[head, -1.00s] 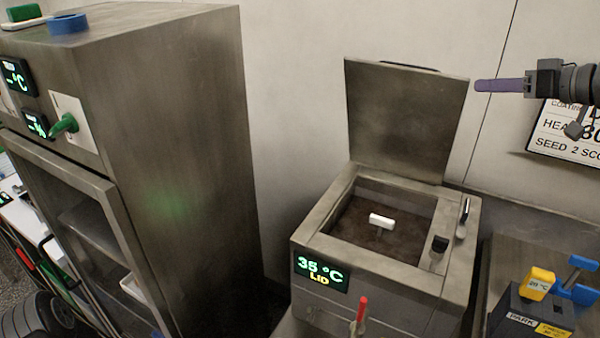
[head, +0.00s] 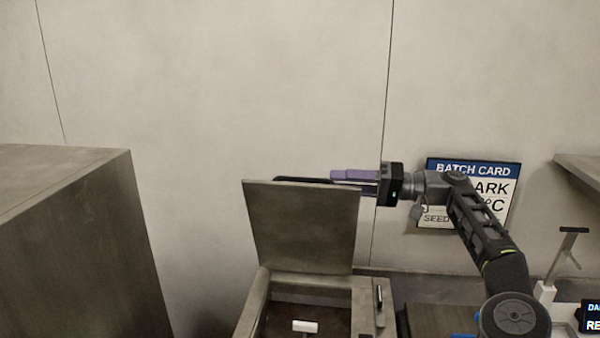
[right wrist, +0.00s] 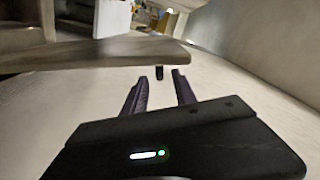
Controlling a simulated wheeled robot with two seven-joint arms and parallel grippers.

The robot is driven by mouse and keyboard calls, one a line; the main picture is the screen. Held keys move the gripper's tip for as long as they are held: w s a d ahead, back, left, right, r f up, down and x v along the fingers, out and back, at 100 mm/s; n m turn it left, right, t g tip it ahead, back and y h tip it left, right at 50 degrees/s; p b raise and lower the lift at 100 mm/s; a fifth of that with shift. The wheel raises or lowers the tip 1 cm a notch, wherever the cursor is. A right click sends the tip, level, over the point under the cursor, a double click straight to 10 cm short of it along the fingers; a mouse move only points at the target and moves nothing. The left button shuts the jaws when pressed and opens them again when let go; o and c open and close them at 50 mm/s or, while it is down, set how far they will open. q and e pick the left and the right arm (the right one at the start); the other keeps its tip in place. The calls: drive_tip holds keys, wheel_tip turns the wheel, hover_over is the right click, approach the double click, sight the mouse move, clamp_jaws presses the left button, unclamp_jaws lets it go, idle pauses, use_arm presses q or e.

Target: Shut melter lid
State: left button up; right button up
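The melter lid (head: 300,228) is a grey metal plate standing open at the back of the melter (head: 250,308). A dark handle bar (head: 300,180) runs along its top edge. My right gripper (head: 334,178), with purple fingers, comes in from the right at the lid's top right corner, level with the handle. In the right wrist view the two fingers (right wrist: 161,86) are apart. A dark piece (right wrist: 159,73), apparently the handle's end, shows between and just beyond the tips, beside the lid edge (right wrist: 100,56). I cannot tell whether they touch. My left gripper is out of view.
A white block (head: 305,326) lies in the melter's dark opening. A tall metal cabinet (head: 70,225) stands at the left. The wall is close behind the lid, with a batch card (head: 470,168) on it behind my right arm.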

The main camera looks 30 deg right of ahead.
sight(309, 180)
drive_tip(key=shift+s+d, duration=0.15)
drive_tip(key=b+x, duration=0.3)
drive_tip(key=shift+f, duration=0.15)
drive_tip(key=x, duration=0.1)
drive_tip(key=p+x, duration=0.1)
drive_tip(key=x, duration=0.2)
drive_tip(key=shift+r, duration=0.25)
drive_tip(key=shift+w+a+f, duration=0.15)
drive_tip(key=shift+w+a, duration=0.2)
